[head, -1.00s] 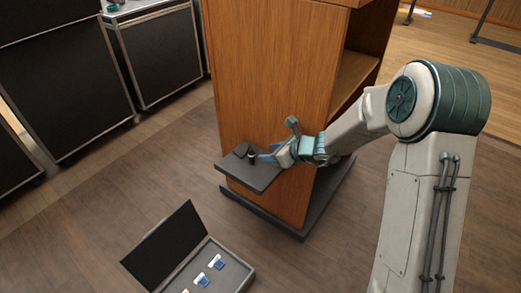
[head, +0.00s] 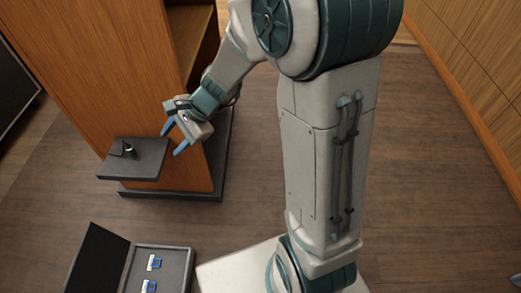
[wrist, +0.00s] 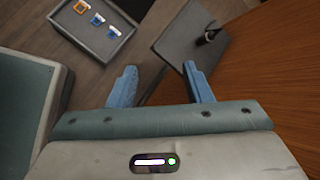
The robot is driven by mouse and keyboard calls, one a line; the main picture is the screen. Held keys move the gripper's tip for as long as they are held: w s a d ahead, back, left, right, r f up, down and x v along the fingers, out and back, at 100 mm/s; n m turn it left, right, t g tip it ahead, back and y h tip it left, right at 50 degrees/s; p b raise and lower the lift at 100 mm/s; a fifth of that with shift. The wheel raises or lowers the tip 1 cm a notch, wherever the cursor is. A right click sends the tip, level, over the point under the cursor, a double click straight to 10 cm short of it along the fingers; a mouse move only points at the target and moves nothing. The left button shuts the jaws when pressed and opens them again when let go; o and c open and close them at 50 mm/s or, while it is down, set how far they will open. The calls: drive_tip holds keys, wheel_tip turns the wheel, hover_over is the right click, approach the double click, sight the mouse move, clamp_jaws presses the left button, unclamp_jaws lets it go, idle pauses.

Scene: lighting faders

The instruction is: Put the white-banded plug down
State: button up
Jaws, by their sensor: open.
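The plug (head: 129,149) is a small dark cylinder with a pale band. It stands on the dark shelf (head: 146,167) that juts from the wooden cabinet, and its lower part is hard to make out. It also shows in the wrist view (wrist: 210,36), near the shelf's right side, beyond the right finger. My gripper (head: 173,138) is open and empty, to the right of the plug and apart from it. In the wrist view the two blue fingers (wrist: 160,72) are spread with nothing between them.
A small dark wedge-like piece (head: 117,148) is beside the plug on the shelf. An open case (head: 168,256) with small blue-and-white pieces lies below, and in the wrist view an orange one (wrist: 81,7) shows too. The wooden cabinet (head: 105,65) rises behind the shelf.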

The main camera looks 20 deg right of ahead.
drive_tip(key=s+d+r+n+h, duration=0.2)
drive_tip(key=s+d+n+h, duration=0.2)
drive_tip(key=d, duration=0.5)
drive_tip(key=s+d+r+n+h, duration=0.2)
drive_tip(key=s+d+n+h, duration=0.2)
drive_tip(key=s+d+n, duration=0.4)
drive_tip(key=s+n, duration=0.1)
drive_tip(key=s, duration=0.2)
drive_tip(key=shift+d, duration=0.4)
drive_tip(key=shift+r, duration=0.1)
